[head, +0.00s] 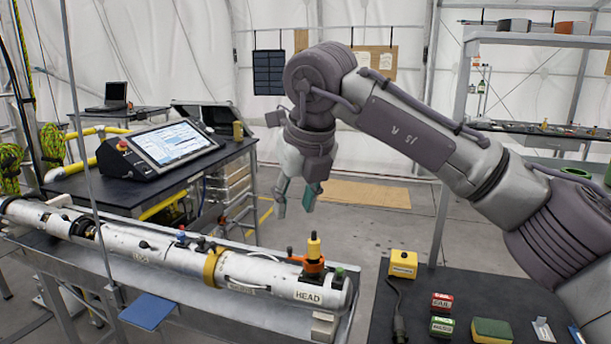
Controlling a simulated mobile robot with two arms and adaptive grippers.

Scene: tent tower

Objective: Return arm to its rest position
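My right arm comes in from the right and arches over the dark table at the lower right. Its gripper (296,200) points down in the air near the middle of the view. Its two teal fingertips are apart with nothing between them. In the picture it shows above and behind the right end of a long white cylinder (150,255) marked HEAD, and appears apart from it. A yellow and orange fitting (314,254) stands upright on that end. My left gripper is not in view.
A dark table (460,283) at the lower right holds a yellow box (403,264), small red and green boxes (442,302) and a sponge (492,330). A control console (170,145) stands on a bench at left. A shelf rack (540,39) is at back right.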

